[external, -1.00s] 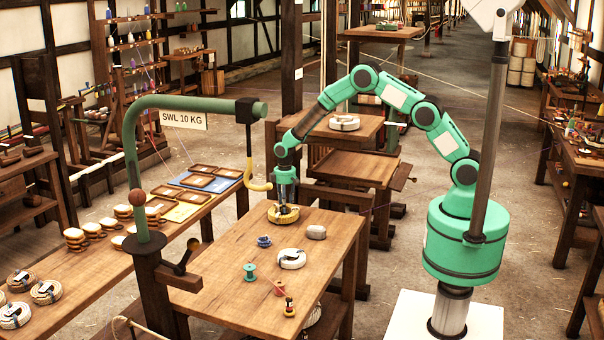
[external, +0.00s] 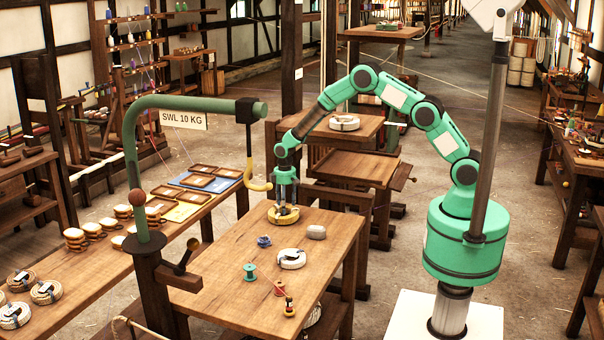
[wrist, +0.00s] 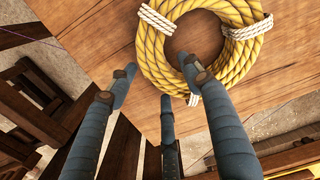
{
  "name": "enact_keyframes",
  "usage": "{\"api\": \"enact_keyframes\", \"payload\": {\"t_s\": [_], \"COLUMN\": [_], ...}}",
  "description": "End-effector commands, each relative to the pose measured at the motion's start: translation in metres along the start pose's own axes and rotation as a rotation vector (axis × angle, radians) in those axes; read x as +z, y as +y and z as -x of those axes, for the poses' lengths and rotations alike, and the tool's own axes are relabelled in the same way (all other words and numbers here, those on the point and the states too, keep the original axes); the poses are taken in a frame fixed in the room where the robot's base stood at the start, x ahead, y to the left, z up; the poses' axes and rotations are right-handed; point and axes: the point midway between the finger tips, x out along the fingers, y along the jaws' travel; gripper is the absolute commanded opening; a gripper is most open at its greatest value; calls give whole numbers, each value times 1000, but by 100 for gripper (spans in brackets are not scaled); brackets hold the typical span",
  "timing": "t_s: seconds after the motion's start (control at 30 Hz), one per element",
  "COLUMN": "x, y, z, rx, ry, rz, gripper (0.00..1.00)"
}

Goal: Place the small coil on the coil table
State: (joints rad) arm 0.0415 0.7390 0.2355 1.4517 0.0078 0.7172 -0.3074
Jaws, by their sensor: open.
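A yellow rope coil (external: 275,217) with white ties lies flat at the far end of the near wooden table (external: 235,285). In the wrist view the yellow coil (wrist: 232,75) fills the top. My gripper (external: 287,210) points down over it, open. In the wrist view my gripper (wrist: 157,80) has one finger over the coil's hole and another just outside its rim; contact cannot be told. A white coil (external: 292,258) lies nearer on this table. Another white coil (external: 344,123) lies on a table behind. Which is the coil table is not marked.
A blue item (external: 264,241), a grey bundle (external: 316,232), a green spool (external: 249,273), a red spool (external: 279,288) and a small bottle (external: 289,307) stand on the near table. A yellow hook (external: 259,180) hangs from a green crane arm (external: 190,103) left of my gripper.

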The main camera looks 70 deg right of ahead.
Motion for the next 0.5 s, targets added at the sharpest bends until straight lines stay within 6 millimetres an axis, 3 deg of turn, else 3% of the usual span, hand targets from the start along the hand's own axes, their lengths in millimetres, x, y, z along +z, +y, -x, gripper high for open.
{"api": "enact_keyframes", "payload": {"t_s": [0.27,0.5], "x": [0,-1], "y": [0,0], "z": [28,68], "rx": [1,1], "ry": [2,3], "rz": [0,0], "gripper": [50,50]}}
